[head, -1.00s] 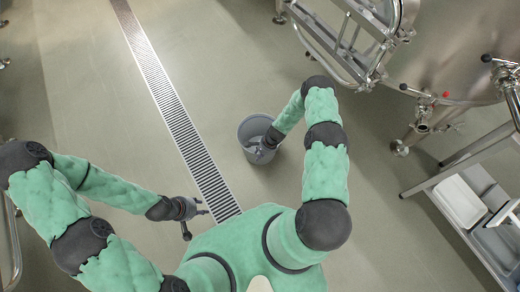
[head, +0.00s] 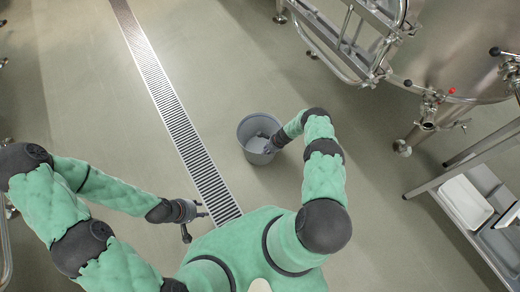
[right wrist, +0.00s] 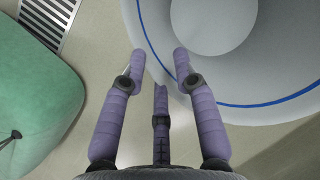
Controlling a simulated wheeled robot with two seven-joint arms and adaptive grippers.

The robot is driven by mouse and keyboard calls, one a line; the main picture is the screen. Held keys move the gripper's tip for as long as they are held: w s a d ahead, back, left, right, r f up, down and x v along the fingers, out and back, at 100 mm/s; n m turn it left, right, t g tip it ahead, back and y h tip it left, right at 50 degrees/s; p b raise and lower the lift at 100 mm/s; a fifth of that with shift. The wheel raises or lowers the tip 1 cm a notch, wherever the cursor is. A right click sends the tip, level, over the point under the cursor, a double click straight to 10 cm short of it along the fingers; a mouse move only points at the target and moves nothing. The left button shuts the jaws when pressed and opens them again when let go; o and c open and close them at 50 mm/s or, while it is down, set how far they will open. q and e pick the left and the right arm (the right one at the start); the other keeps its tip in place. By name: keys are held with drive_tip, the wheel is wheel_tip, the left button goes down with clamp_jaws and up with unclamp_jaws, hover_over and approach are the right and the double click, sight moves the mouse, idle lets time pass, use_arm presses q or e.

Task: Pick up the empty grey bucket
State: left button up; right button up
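The grey bucket (head: 245,128) stands upright on the floor in front of me, right of the drain. Nothing shows inside it. In the right wrist view its pale inside (right wrist: 275,65) and a blue line around it fill the upper right. My right gripper (head: 268,147) is at the bucket's right side in the head view. In the wrist view its purple fingers (right wrist: 160,60) are apart, with the left fingertip by the rim and the right one over the bucket. I see no grip on the wall. My left gripper (head: 198,218) is open and empty, left of the bucket.
A floor drain grate (head: 170,105) runs away from me, left of the bucket. A steel vat (head: 455,65) with a frame and valves stands at upper right. A steel rack (head: 455,220) with a white tray (head: 465,202) is at right. Floor around the bucket is clear.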

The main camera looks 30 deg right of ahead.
drive_tip(key=b+x, duration=0.3)
drive_tip(key=x, duration=0.2)
drive_tip(key=shift+w+a, duration=0.1)
drive_tip(key=shift+w, duration=0.05)
drive_tip(key=shift+c, duration=0.3)
clamp_jaws()
drive_tip(key=shift+w, duration=0.1)
